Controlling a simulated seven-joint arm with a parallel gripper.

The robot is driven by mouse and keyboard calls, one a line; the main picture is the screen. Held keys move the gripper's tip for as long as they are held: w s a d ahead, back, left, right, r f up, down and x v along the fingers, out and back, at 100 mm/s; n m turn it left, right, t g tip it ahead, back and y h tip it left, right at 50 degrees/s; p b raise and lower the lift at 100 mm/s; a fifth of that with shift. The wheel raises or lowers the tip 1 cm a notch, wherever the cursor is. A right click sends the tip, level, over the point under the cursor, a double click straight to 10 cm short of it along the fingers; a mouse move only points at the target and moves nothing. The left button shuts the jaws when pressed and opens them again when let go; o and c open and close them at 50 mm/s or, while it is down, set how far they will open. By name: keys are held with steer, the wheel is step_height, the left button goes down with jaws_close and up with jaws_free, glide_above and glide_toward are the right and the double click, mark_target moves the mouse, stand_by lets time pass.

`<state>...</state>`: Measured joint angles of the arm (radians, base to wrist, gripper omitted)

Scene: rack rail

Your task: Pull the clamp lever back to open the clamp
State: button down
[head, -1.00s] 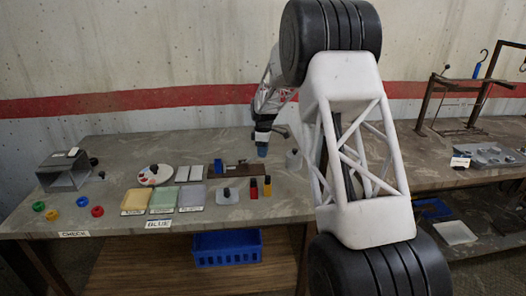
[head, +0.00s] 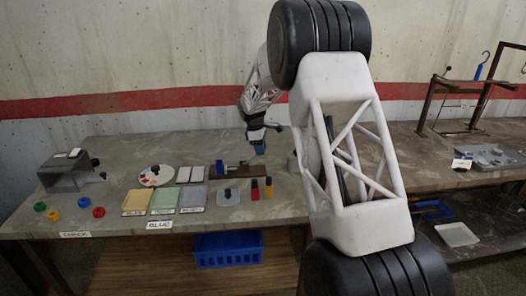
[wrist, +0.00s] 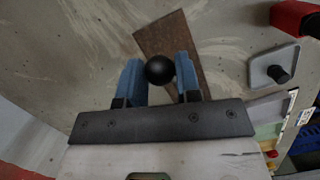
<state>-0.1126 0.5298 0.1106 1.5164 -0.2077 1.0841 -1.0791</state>
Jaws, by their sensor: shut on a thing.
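The clamp stands on a brown base plate (head: 256,173) on the bench, with a blue part (head: 219,167) at its left end. The base plate also shows in the wrist view (wrist: 168,33). My gripper (head: 259,149) is over the right part of the clamp. In the wrist view my gripper (wrist: 160,72) has its two blue fingers on either side of the lever's round black knob (wrist: 160,70), shut on it. The lever's shaft is mostly hidden under the knob, so its angle is hard to tell.
Coloured trays (head: 164,201) and a round white palette (head: 155,175) lie to the left. The bench behind the clamp is clear.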

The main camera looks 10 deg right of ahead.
steer(key=a+r+h, duration=0.1)
steer(key=a+h, duration=0.1)
steer(key=h, duration=0.1)
steer(key=shift+a+r, duration=0.4)
steer(key=shift+a+r+h, duration=0.3)
steer(key=shift+a+h, duration=0.5)
steer(key=shift+h, duration=0.3)
steer(key=shift+a+r+h, duration=0.2)
steer(key=shift+a+h, duration=1.75)
steer(key=shift+h, duration=0.35)
steer(key=c, duration=0.8)
jaws_free()
steer(key=shift+a, duration=0.15)
steer(key=shift+v, duration=3.8)
